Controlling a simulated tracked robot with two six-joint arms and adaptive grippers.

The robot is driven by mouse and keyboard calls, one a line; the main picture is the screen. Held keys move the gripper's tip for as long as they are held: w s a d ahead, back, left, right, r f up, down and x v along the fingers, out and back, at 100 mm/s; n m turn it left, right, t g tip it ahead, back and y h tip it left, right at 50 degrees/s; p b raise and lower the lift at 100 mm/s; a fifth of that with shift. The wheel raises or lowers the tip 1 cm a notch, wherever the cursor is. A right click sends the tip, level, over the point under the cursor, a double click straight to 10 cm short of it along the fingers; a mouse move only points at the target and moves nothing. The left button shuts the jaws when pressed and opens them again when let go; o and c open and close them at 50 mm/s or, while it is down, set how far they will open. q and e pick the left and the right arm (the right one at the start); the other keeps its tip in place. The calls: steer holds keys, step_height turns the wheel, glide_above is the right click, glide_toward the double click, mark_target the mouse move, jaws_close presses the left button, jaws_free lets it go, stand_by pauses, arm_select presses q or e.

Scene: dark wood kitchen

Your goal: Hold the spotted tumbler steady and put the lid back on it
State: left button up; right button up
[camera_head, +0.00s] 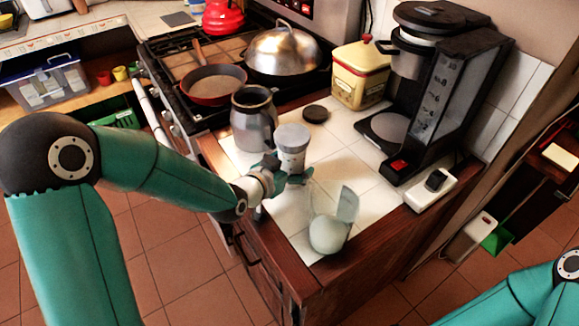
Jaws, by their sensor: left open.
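The tumbler (292,157) stands upright on the white tiled counter in the head view. It is whitish, with a grey round top; its spots are too small to make out. My left gripper (285,178) is open, low at the tumbler's near side. I cannot tell whether its fingers touch the tumbler, whose base is partly hidden by them. A dark round disc (315,113), which looks like a lid, lies flat on the tiles behind and right of the tumbler. My right gripper is out of view; only part of my right arm shows at the bottom right.
A grey metal jug (254,120) stands close left of the tumbler. A pale rounded object (328,233) with a translucent upright part is in front. A yellow canister (360,75) and black coffee maker (430,90) stand behind. Tiles right of the tumbler are clear.

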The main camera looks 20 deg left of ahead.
arm_select(q)
steer(key=shift+r, duration=0.15)
steer(key=shift+s+a, duration=0.1)
steer(key=shift+s, duration=0.15)
steer(key=b+v, duration=0.1)
steer(key=v, duration=0.7)
steer(key=shift+s+a+r+b, duration=0.1)
steer(key=shift+s+a+b, duration=0.05)
steer(key=shift+s+b, duration=0.25)
steer(key=shift+s+a+r+b, duration=0.15)
steer(key=shift+s+b, duration=0.35)
steer(key=shift+b, duration=0.65)
steer(key=shift+b+v, duration=0.65)
steer(key=shift+v, duration=0.15)
steer(key=shift+w+r, duration=0.1)
steer(key=shift+w, duration=0.05)
